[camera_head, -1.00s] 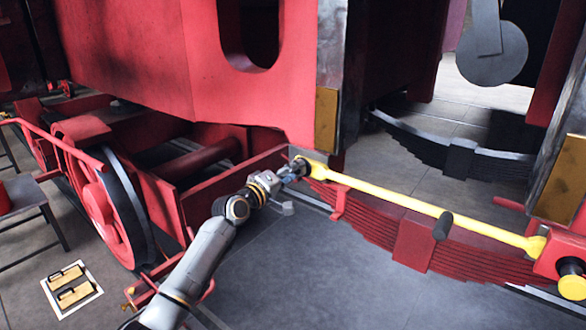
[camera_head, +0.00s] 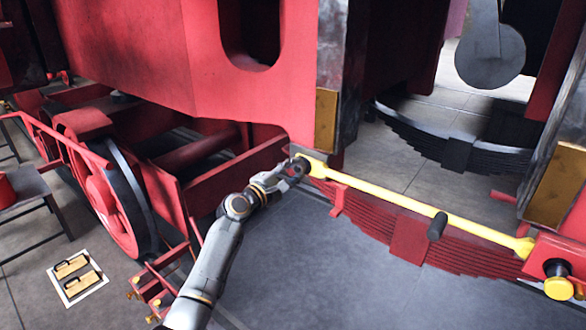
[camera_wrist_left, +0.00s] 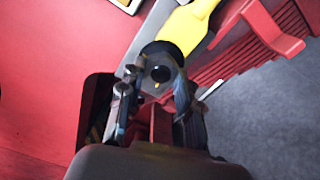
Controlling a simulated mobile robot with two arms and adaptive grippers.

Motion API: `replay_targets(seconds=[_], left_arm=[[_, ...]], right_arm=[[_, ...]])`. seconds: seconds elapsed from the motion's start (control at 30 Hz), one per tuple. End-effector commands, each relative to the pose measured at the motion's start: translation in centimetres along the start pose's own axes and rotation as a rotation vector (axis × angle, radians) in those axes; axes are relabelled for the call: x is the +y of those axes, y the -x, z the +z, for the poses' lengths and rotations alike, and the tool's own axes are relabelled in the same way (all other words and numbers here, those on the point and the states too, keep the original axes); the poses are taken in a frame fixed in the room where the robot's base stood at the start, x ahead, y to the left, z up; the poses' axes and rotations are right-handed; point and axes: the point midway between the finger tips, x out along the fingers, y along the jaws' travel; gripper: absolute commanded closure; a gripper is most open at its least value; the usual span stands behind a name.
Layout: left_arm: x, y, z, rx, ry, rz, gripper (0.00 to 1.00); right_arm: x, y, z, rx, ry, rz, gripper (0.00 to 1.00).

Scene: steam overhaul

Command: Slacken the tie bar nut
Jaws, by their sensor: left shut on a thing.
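The yellow tie bar (camera_head: 410,204) runs across the front of the red leaf spring. At its left end is a dark eye with the nut (camera_wrist_left: 160,73), a dark grey piece with a round black stud end at its middle. My left gripper (camera_head: 299,168) reaches this end from the lower left. In the left wrist view its two fingers (camera_wrist_left: 153,100) stand on either side of the nut and are shut on it. The fingers hide the nut's sides, and in the head view the gripper hides most of it. My right gripper is not in view.
A red leaf spring (camera_head: 408,242) lies just below the bar. A dark handle (camera_head: 437,227) sticks out from the bar's middle, and a yellow knob (camera_head: 558,288) is at the far right. Red frame parts and a wheel (camera_head: 105,205) stand left of my arm. The floor in front is clear.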

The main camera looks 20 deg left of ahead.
Motion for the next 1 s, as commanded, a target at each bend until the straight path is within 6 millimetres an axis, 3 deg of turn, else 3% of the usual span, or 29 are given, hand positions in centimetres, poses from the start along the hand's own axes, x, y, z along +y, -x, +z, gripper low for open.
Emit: replay_targets(seconds=[0.6,0.63,0.7,1.0], left_arm=[[0.02,0.0,-0.06,0.001,0.038,0.001,0.98],[0.02,0.0,-0.06,0.001,0.038,0.001,0.6],[0.02,0.0,-0.05,0.001,0.038,0.001,0.46],[0.01,0.02,-0.03,0.0,0.037,0.0,0.43]], right_arm=[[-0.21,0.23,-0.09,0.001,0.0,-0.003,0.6],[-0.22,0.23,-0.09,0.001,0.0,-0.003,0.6],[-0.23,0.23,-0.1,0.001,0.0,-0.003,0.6],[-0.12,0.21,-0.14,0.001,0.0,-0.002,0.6]])
